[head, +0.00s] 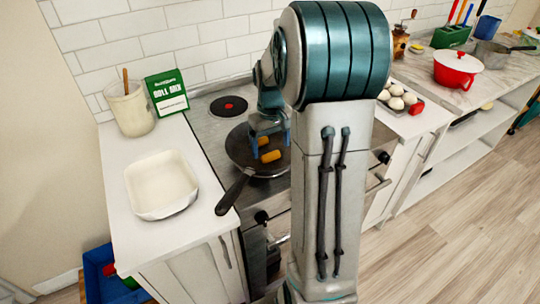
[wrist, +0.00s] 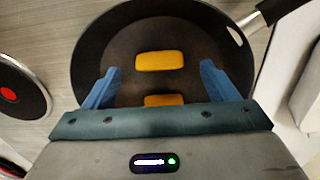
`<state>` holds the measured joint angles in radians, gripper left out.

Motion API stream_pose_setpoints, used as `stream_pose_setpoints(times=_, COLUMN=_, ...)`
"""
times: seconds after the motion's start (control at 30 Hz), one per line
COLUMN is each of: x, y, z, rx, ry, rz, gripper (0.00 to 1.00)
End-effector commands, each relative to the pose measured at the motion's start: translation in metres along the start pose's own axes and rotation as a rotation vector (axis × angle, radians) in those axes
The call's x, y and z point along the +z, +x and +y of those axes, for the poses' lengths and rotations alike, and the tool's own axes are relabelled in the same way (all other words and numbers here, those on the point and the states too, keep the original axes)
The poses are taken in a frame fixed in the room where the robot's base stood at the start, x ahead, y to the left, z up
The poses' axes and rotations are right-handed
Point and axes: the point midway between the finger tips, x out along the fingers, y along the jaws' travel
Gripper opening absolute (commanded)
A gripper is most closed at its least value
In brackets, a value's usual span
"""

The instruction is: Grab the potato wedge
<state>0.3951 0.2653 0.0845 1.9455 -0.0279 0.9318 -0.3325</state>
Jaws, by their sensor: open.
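Two orange-yellow potato wedges lie in a dark frying pan (head: 236,151) on the stove. In the head view, one wedge (head: 270,156) is below my gripper and the other wedge (head: 263,141) is close to its fingers. In the wrist view, one wedge (wrist: 160,60) lies whole ahead of the fingertips. The other wedge (wrist: 164,100) lies between the fingers, its near part hidden by the gripper body. My gripper (head: 268,153) is open over the pan with nothing held. Its blue fingers (wrist: 160,78) stand wide apart, one on each side.
The pan's handle (head: 232,192) points toward the front left. A white baking dish (head: 161,185) is on the left counter, with a crock (head: 129,108) and a green box (head: 167,93) behind it. A burner (head: 229,107) behind the pan is empty.

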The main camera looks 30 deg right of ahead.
Motion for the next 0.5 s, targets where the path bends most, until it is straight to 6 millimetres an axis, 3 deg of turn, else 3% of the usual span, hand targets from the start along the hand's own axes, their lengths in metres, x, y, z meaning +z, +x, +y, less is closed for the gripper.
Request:
stream_pose_setpoints(times=0.2, x=0.001, y=0.028, z=0.0, rx=-0.001, ry=0.0, rz=-0.002, gripper=0.8)
stream_pose_setpoints(times=0.47, x=0.001, y=0.031, z=0.001, rx=0.0, ry=0.001, rz=0.0, gripper=0.8)
stream_pose_setpoints(times=0.5, x=0.001, y=0.031, z=0.001, rx=0.0, ry=0.001, rz=0.0, gripper=0.72)
